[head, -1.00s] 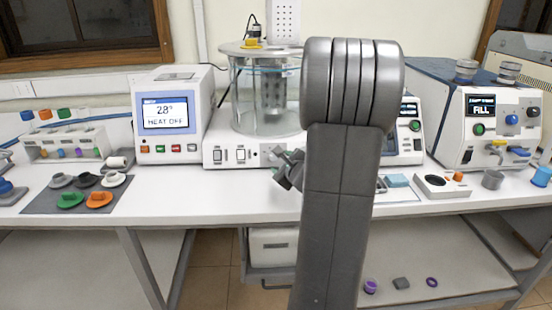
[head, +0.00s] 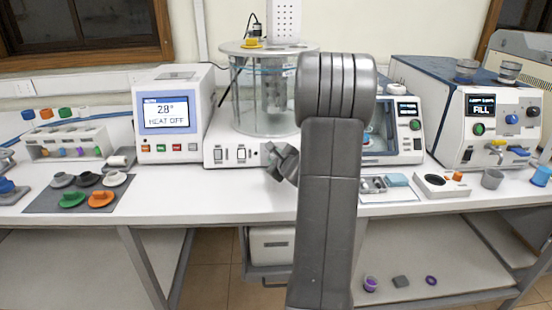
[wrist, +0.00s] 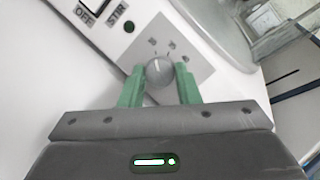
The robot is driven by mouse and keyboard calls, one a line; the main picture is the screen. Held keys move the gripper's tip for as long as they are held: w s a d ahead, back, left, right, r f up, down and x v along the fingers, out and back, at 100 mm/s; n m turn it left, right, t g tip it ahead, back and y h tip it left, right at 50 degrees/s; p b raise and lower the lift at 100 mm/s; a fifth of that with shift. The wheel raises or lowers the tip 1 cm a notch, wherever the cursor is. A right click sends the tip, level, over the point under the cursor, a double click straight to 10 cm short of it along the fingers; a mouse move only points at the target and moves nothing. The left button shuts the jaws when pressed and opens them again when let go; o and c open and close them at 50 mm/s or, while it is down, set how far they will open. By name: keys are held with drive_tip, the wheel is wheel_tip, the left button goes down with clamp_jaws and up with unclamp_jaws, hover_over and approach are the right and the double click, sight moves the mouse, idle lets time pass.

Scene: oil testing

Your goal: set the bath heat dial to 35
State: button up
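The bath heat dial (wrist: 159,71) is a round grey knob on a grey plate, with small number labels around its upper side that are too blurred to read surely. Its pale pointer line points up and slightly left in the wrist view, towards the leftmost label. My gripper (wrist: 160,72) has its two green fingers on either side of the knob. The fingers look open, with very narrow gaps to the knob; contact is hard to judge. In the head view my gripper (head: 280,162) is at the front of the bath base (head: 222,156), hiding the dial.
The glass bath (head: 240,100) stands on the base. The display unit (head: 168,112) left of it reads about 28 and HEAT OFF.

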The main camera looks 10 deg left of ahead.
drive_tip(key=shift+c, duration=1.2)
drive_tip(key=shift+f, duration=0.1)
drive_tip(key=shift+f+m+b, duration=0.1)
drive_tip(key=shift+m+b, duration=0.2)
drive_tip(key=shift+b, duration=0.45)
drive_tip(key=m+b, duration=0.1)
drive_tip(key=b, duration=0.1)
drive_tip(key=m+b, duration=0.1)
drive_tip(key=shift+f+t+b, duration=0.25)
drive_tip(key=shift+t+b, duration=0.1)
drive_tip(key=shift+t, duration=0.05)
drive_tip(key=m+t+h+b, duration=0.1)
drive_tip(key=m+b, duration=0.3)
drive_tip(key=b, duration=0.1)
drive_tip(key=shift+s+a+b, duration=0.1)
drive_tip(key=shift+b, duration=0.25)
drive_tip(key=shift+r+m+t+h+b, duration=0.2)
drive_tip(key=shift+m+t+h+b, duration=0.15)
drive_tip(key=shift+m+b, duration=0.75)
drive_tip(key=shift+r, duration=0.1)
drive_tip(key=o, duration=1)
drive_tip(key=shift+c, duration=0.2)
